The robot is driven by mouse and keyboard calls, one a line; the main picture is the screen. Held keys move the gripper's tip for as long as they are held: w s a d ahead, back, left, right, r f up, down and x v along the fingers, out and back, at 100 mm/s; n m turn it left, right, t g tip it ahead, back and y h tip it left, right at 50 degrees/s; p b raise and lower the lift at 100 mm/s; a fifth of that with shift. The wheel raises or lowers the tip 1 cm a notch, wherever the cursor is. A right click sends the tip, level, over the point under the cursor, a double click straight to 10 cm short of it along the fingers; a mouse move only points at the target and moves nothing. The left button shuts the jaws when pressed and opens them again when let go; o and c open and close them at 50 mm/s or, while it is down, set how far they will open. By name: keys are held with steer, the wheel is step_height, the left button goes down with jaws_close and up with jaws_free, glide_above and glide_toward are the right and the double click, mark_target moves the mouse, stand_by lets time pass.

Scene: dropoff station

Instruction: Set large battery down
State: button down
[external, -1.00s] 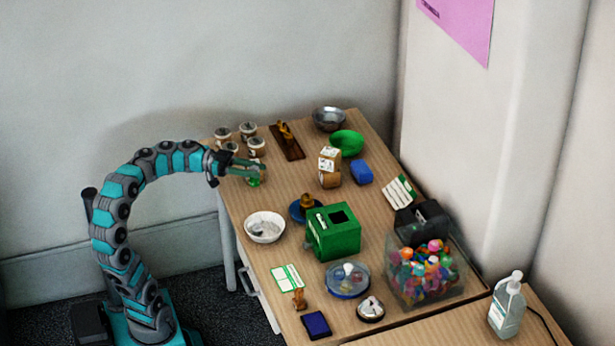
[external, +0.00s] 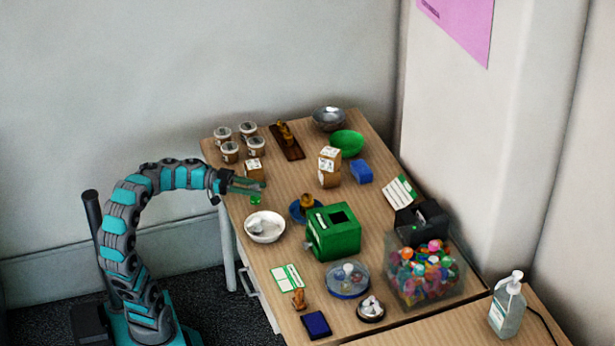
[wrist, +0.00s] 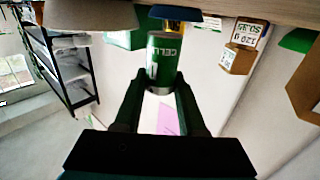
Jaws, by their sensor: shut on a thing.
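The large battery is a green cylinder with white lettering (wrist: 162,58), seen between my fingers in the wrist view. In the external view only a small green part of it (external: 255,200) shows below my gripper (external: 264,185). My gripper also shows in the wrist view (wrist: 160,80), shut on the battery. It is low over the left side of the wooden table (external: 285,205), just behind the white bowl (external: 264,238). I cannot tell whether the battery touches the table top.
A small cardboard box (external: 254,171) stands just behind my gripper, with several lidded cups (external: 229,158) beyond. A blue dish (external: 298,217) and a green box with a square opening (external: 320,245) stand to the right. Another box (external: 328,178) stands farther right, with clear table between.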

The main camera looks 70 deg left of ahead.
steer(key=shift+f, duration=0.95)
steer(key=shift+f+b, duration=0.25)
steer(key=shift+b, duration=0.55)
steer(key=shift+f, duration=0.2)
steer(key=shift+c, duration=2.4)
jaws_free()
steer(key=shift+r+p, duration=0.15)
steer(key=shift+p, duration=0.5)
